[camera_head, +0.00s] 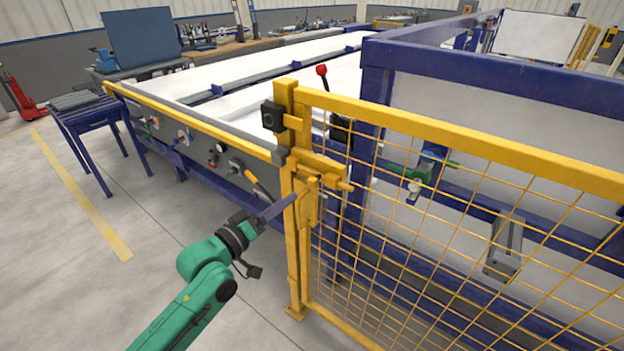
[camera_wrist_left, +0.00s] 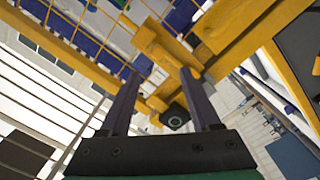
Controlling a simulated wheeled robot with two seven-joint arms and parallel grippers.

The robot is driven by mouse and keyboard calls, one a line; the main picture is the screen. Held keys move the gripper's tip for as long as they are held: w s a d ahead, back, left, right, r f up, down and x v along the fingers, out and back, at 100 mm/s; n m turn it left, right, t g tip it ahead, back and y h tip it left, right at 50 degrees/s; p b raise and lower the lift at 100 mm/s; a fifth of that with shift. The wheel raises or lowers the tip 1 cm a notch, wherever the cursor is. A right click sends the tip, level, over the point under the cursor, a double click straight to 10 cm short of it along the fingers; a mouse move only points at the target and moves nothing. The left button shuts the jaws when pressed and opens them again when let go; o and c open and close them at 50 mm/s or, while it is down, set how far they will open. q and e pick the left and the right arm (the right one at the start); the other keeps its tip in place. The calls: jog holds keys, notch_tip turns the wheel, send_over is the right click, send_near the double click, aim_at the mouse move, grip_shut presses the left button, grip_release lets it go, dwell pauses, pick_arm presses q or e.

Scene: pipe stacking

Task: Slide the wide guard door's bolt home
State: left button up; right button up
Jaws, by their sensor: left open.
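The yellow mesh guard door (camera_head: 450,140) stands at the right. Its yellow bolt assembly (camera_head: 322,170) lies across the upright post (camera_head: 291,225); a yellow plate (camera_head: 311,200) hangs below it. I cannot tell how far the bolt is in. My left gripper (camera_head: 290,202) reaches the post from the left, its tip partly hidden there. In the left wrist view my left gripper (camera_wrist_left: 161,72) has its two dark fingers wide apart, with yellow latch parts (camera_wrist_left: 165,52) showing between and beyond them; contact is unclear. My right gripper is out of view.
A black box (camera_head: 272,116) is fixed on the post's upper left, and a red-knobbed lever (camera_head: 322,72) rises behind it. A long conveyor (camera_head: 215,85) with a blue frame runs behind.

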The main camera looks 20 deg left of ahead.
aim_at(310, 184)
pick_arm(q)
jog(key=p+x, duration=0.1)
jog(key=x, duration=0.9)
jog(key=shift+d+r+p, duration=0.1)
jog(key=shift+d+p, duration=0.2)
jog(key=shift+w, duration=0.35)
jog(key=shift+d, duration=0.1)
grip_shut()
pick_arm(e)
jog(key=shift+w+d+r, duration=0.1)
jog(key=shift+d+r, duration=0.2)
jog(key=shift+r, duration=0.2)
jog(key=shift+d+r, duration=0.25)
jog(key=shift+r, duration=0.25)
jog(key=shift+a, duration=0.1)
